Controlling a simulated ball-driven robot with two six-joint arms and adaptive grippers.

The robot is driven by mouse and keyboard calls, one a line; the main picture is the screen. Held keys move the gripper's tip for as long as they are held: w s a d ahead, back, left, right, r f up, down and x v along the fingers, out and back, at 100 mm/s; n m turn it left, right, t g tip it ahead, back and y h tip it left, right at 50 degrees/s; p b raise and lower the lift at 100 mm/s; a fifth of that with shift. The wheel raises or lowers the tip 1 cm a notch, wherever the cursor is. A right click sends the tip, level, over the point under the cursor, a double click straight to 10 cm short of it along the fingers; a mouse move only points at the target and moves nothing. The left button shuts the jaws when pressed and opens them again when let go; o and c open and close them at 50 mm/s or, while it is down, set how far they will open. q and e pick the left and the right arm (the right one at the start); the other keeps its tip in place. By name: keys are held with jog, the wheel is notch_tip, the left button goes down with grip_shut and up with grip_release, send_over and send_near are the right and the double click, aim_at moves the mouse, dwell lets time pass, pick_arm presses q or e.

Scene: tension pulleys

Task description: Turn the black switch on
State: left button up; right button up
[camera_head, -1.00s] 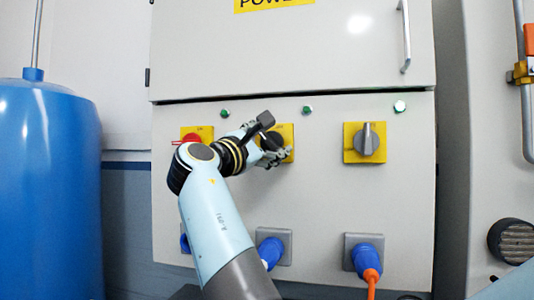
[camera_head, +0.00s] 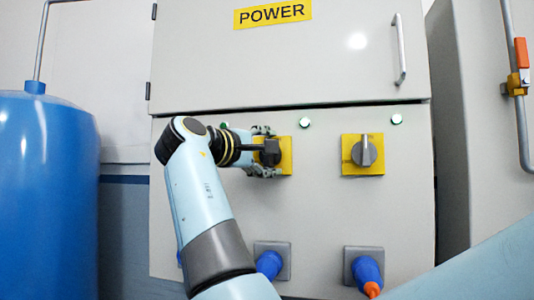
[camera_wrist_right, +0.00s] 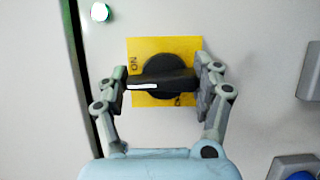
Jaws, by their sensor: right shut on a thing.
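The black switch (camera_head: 271,152) sits on a yellow plate (camera_head: 287,156) in the middle of the grey cabinet front. My right gripper (camera_head: 264,152) is at it, with one finger above and one below. In the right wrist view, the fingers of my right gripper (camera_wrist_right: 158,86) are shut on the two ends of the black switch's bar (camera_wrist_right: 165,80). The bar's white mark points left there, near the "ON" lettering (camera_wrist_right: 133,62) on the yellow plate (camera_wrist_right: 165,45). The lower lettering is partly hidden. My left gripper is not in view.
The lamp (camera_head: 304,123) above the black switch glows bright. A grey switch (camera_head: 365,150) on a yellow plate is to the right, with a lit lamp (camera_head: 397,119) above. Blue plugs (camera_head: 269,264) sit below. A blue tank (camera_head: 48,190) stands left.

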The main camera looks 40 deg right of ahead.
jog(key=shift+f, duration=0.15)
dwell(0.3)
jog(key=o, duration=1.2)
jog(key=shift+c, duration=0.2)
